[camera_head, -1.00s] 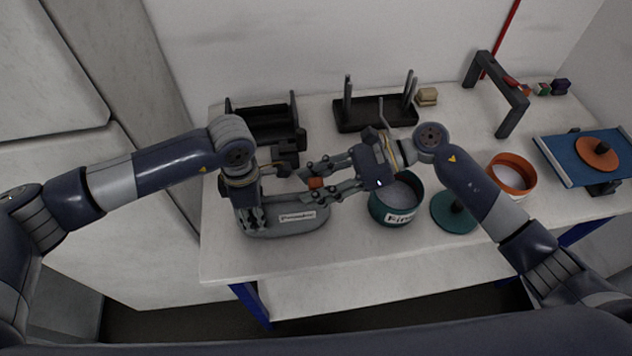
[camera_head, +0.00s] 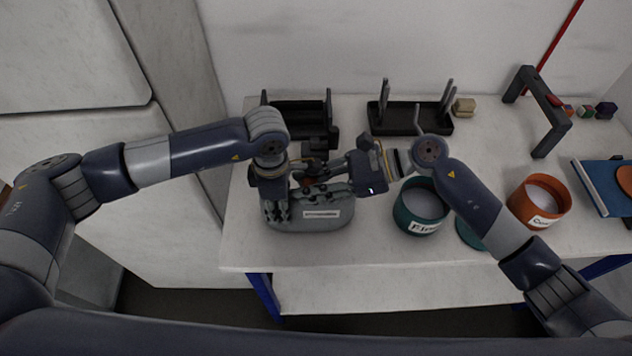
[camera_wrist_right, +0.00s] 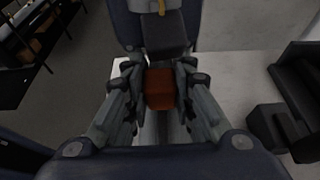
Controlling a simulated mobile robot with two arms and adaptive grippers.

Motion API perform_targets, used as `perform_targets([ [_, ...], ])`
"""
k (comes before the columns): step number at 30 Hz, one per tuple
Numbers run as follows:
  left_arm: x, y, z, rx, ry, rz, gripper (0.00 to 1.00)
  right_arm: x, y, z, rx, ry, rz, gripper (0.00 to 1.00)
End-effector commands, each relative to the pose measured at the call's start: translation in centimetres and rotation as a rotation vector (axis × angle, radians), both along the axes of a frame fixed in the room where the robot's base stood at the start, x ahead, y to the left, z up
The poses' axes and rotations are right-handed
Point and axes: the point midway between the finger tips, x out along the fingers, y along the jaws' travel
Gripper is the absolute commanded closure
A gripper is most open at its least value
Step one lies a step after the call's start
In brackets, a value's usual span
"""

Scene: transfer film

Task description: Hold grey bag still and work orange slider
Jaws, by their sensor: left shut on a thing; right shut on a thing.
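The grey bag (camera_head: 340,216) stands on the white table with a white label on its front. My left gripper (camera_head: 277,210) is shut on the bag's left end. My right gripper (camera_head: 309,181) reaches in from the right along the bag's top edge, close beside the left gripper. In the right wrist view, the orange slider (camera_wrist_right: 160,89) sits between the fingers of the right gripper (camera_wrist_right: 160,95), which is shut on it. In the head view the slider is mostly hidden by the fingers.
A teal tub (camera_head: 419,208) stands just right of the bag under my right forearm, with an orange tub (camera_head: 540,203) further right. Black racks (camera_head: 410,117) stand behind. A dark arch (camera_head: 545,110) is at the back right. The front table strip is clear.

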Motion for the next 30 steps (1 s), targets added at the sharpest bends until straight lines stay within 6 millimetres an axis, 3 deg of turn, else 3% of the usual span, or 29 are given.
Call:
perform_targets([
  [1, 0.0, -0.1, 0.0, -0.004, 0.0, -0.002, 1.0, 0.0, 0.0, 0.0, 0.001, 0.0, 0.001, 1.0],
  [2, 0.0, -0.2, 0.0, -0.004, 0.0, -0.002, 1.0, 0.0, 0.0, 0.0, 0.001, 0.0, 0.0, 0.7],
  [4, 0.0, -0.1, 0.0, -0.004, 0.0, -0.002, 1.0, 0.0, 0.0, 0.0, 0.001, 0.0, 0.0, 0.55],
  [17, 0.0, 0.0, 0.0, -0.002, -0.001, -0.001, 1.0, 0.1, -0.7, 0.3, 0.0, -0.001, -0.002, 0.55],
  [30, 0.0, 0.0, 0.0, -0.002, -0.001, 0.0, 1.0, 0.7, -8.6, 3.5, -0.001, -0.002, -0.001, 0.55],
])
